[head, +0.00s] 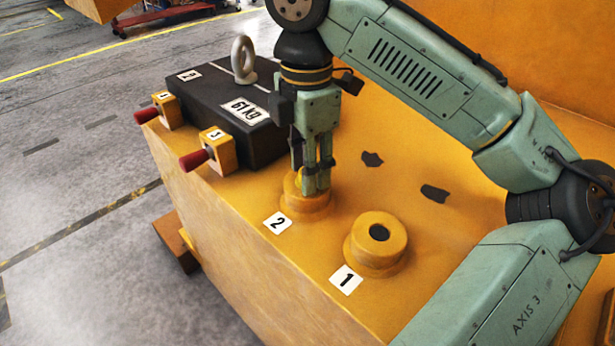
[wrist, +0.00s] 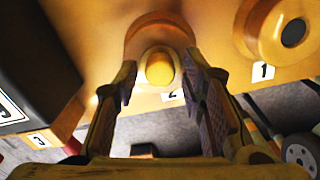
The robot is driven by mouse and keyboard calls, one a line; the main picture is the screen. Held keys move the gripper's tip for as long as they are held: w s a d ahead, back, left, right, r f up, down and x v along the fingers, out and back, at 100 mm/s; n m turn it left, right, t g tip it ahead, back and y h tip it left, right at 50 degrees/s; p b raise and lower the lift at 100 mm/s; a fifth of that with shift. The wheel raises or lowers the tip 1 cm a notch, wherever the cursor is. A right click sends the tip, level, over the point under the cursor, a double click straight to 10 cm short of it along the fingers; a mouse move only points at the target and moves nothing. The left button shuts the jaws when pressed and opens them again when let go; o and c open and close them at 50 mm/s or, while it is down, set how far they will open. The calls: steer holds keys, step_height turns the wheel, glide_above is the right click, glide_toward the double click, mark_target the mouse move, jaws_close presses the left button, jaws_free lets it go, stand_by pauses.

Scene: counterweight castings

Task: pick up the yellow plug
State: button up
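The yellow plug (wrist: 159,67) stands in the round yellow boss labelled 2 (head: 306,204). In the wrist view its rounded end shows between my two fingers, with a visible gap on each side. My gripper (head: 317,184) points down over boss 2 in the head view, and in the wrist view (wrist: 160,72) its fingers are spread and hold nothing. In the head view the fingers hide most of the plug. How far down the fingertips reach beside the plug is hard to tell.
A second boss labelled 1 (head: 377,246) with a dark hole stands to the right. A black 61 kg block (head: 222,112) with a grey lifting eye (head: 243,60) lies to the left. Two red-handled clamps (head: 220,150) sit by the casting's edge. The surface (head: 400,200) right of my gripper is mostly clear.

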steer(key=c, duration=0.7)
steer(key=shift+c, duration=0.2)
steer(key=shift+r, duration=0.55)
step_height(320, 180, up, 2)
steer(key=shift+r, duration=0.1)
steer(key=s+d+r+b, duration=0.1)
steer(key=s+d, duration=0.1)
steer(key=s, duration=0.5)
steer(key=s+d, duration=0.3)
steer(key=s, duration=0.5)
steer(key=shift+d+r+b, duration=0.2)
steer(key=shift+r+b, duration=0.15)
